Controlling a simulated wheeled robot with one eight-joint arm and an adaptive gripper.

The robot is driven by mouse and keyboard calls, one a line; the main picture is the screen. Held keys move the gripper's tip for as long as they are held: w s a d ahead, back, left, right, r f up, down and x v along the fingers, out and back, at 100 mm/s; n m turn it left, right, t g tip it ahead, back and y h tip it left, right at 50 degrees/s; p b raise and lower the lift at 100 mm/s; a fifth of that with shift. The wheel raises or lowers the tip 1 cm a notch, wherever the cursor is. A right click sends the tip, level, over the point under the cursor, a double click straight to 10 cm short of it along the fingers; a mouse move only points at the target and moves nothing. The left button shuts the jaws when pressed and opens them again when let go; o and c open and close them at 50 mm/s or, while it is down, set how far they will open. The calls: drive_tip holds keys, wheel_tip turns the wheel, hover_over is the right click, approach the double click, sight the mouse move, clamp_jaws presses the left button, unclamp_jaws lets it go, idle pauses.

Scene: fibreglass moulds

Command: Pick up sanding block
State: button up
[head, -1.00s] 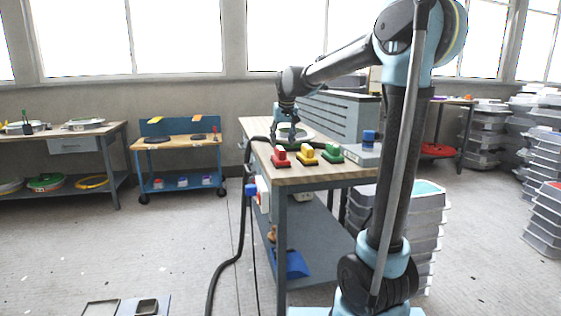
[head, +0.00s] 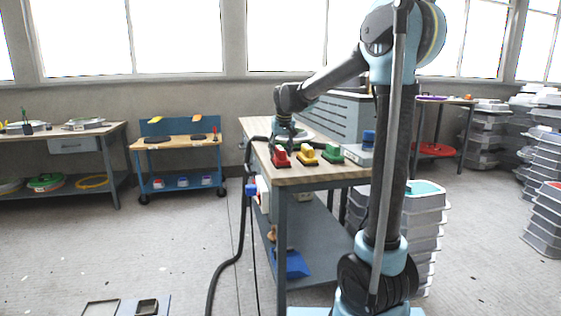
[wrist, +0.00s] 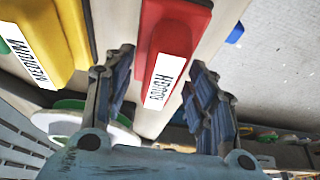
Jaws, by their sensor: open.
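Three sanding blocks stand in a row on the wooden workbench top (head: 318,175): a red block (head: 280,157), a yellow block (head: 305,154) and a green block (head: 332,153). In the wrist view the red block (wrist: 172,45) has a white label with dark lettering that seems to read ROUGH. The yellow block (wrist: 50,40) and a sliver of the green block (wrist: 4,46) lie left of it. My gripper (head: 284,146) is just above and behind the red block. In the wrist view its fingers (wrist: 160,85) are open, one on each side of the red block's labelled end, with nothing held.
A white round thing (head: 300,133) lies behind the blocks. A dark hose (head: 240,235) hangs off the bench's left side. Stacked grey moulds (head: 428,235) stand at right.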

sight(280, 148)
drive_tip(key=shift+f, duration=0.2)
drive_tip(key=c, duration=0.7)
drive_tip(key=shift+c, duration=0.2)
drive_tip(key=shift+r, duration=0.1)
drive_tip(key=shift+r, duration=0.35)
drive_tip(key=shift+c, duration=0.8)
wheel_tip(280, 148, up, 8)
drive_tip(key=shift+f, duration=0.1)
clamp_jaws()
drive_tip(key=shift+r, duration=0.9)
